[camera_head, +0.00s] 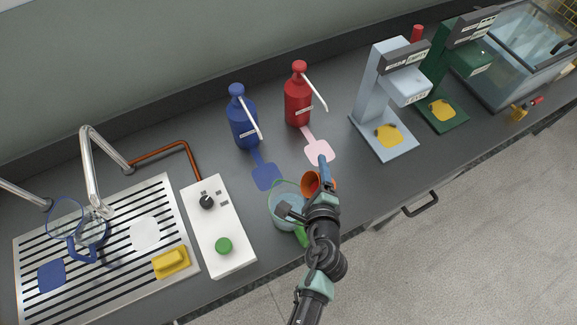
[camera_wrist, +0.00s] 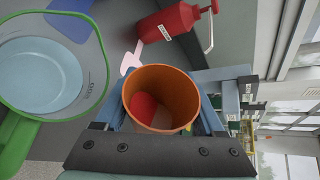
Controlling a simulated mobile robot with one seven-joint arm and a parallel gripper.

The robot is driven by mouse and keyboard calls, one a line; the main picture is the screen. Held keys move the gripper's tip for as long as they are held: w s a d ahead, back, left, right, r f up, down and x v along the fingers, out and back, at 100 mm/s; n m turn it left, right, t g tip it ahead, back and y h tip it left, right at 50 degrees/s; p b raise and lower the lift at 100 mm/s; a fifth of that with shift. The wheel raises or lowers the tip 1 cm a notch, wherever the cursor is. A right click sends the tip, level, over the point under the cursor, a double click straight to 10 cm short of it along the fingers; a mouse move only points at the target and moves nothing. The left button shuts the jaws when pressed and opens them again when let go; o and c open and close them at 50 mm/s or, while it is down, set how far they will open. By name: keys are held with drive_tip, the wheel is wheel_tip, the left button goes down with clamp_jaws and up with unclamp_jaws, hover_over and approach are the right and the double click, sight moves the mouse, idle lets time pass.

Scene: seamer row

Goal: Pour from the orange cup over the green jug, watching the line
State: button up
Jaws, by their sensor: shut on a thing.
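My gripper (camera_head: 316,193) is shut on the orange cup (camera_head: 310,181), with a finger on either side of it in the wrist view (camera_wrist: 161,120). The cup's open mouth faces the wrist camera, and a red patch shows inside; I cannot tell whether it is liquid. The green jug (camera_head: 277,207) is clear with a green rim and handle and stands on the counter beside the cup, partly hidden by my gripper. In the wrist view the jug (camera_wrist: 85,95) is at the left, with pale blue inside. No stream shows between them. No marked line is readable on the jug.
A white control box (camera_head: 232,245) with a black knob and green button is left of the jug. Blue (camera_head: 242,120) and red (camera_head: 297,100) pump bottles stand behind. A drain tray (camera_head: 110,285) lies at left. Two dispensers (camera_head: 372,95) stand at right.

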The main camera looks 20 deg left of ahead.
drive_tip(key=shift+r, duration=0.1)
drive_tip(key=shift+f+n+t+h+b, duration=0.3)
drive_tip(key=shift+f+n+t+b, duration=0.3)
drive_tip(key=shift+b, duration=0.4)
idle(0.4)
drive_tip(key=shift+r+n+h, duration=0.3)
drive_tip(key=shift+r+n, duration=0.15)
drive_tip(key=shift+n, duration=0.25)
idle(0.4)
drive_tip(key=shift+s+a+r+n+t+h, duration=0.3)
drive_tip(key=shift+s+a+n+t, duration=0.3)
drive_tip(key=shift+a, duration=0.1)
idle(0.6)
drive_tip(key=shift+a+r+n, duration=0.1)
drive_tip(key=shift+r+n, duration=0.05)
drive_tip(key=shift+n, duration=0.25)
idle(0.5)
